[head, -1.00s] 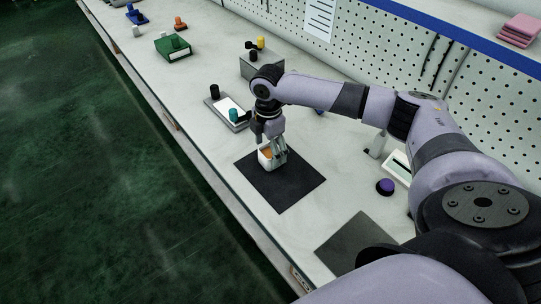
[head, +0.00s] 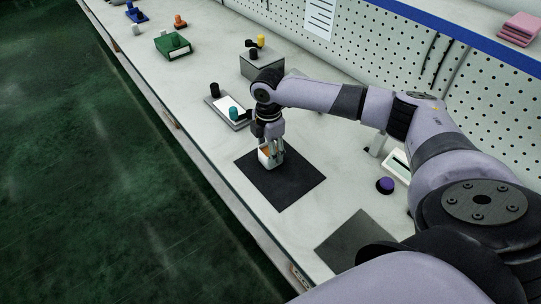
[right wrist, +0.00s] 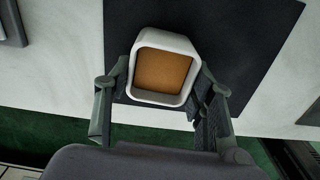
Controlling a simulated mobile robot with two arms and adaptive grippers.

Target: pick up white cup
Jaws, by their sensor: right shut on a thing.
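The white cup (head: 264,158) is at the upper part of a black mat (head: 287,188) on the bench in the head view. In the right wrist view the cup (right wrist: 189,49) has a thick white rim with rounded corners and an orange-brown inside. My right gripper (head: 273,153) reaches down over the cup and is shut on it, with one finger on each side in the right wrist view. The fingers hide part of the cup in the head view. I cannot tell whether its base touches the mat. My left gripper is not in view.
A tray (head: 238,122) with black and teal knobs lies behind the mat, and a grey box (head: 262,66) stands farther back. A purple knob (head: 385,185) and a second dark mat (head: 352,241) are nearer right. A pegboard (head: 380,50) walls the bench's right side.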

